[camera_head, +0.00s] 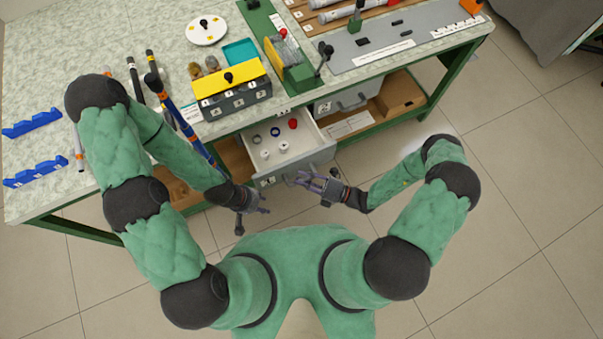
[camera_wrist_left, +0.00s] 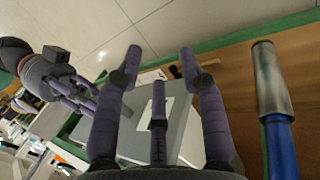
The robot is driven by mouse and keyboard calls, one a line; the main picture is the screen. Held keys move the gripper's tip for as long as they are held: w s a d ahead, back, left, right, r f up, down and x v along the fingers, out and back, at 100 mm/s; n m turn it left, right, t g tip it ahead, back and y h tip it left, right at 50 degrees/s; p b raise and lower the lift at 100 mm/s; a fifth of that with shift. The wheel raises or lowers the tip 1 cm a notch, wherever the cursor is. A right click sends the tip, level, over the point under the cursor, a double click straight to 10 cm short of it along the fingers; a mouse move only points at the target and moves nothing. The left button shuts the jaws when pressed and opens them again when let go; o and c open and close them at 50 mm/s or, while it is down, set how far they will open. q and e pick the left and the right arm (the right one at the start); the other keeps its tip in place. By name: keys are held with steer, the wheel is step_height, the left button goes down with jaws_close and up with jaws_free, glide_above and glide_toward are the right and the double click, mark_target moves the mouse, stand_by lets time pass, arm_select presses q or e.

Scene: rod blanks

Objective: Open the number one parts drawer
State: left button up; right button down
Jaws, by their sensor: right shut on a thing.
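One drawer (camera_head: 308,141) under the bench stands pulled out, its open top showing a red piece, a blue ring and several small white pieces. Its grey front (camera_head: 315,165) carries a small label that is too small to read. My right gripper (camera_head: 300,179) is shut at the front of this drawer, on what appears to be its handle; the fingers hide the handle. A second grey drawer (camera_head: 345,101), to the right, is shut. My left gripper (camera_head: 264,205) is open and empty in front of the bench, left of my right gripper; its spread fingers show in the left wrist view (camera_wrist_left: 158,65).
A long blue rod (camera_head: 182,122) slants past the bench edge beside my left forearm; a blue shaft with a grey end (camera_wrist_left: 270,85) is close in the left wrist view. A yellow-topped box (camera_head: 232,88) stands above the open drawer. The floor right of the bench is clear.

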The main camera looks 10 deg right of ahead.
steer(key=shift+w, duration=0.1)
steer(key=c, duration=1)
jaws_free()
steer(key=shift+d, duration=0.15)
steer(key=v, duration=1.2)
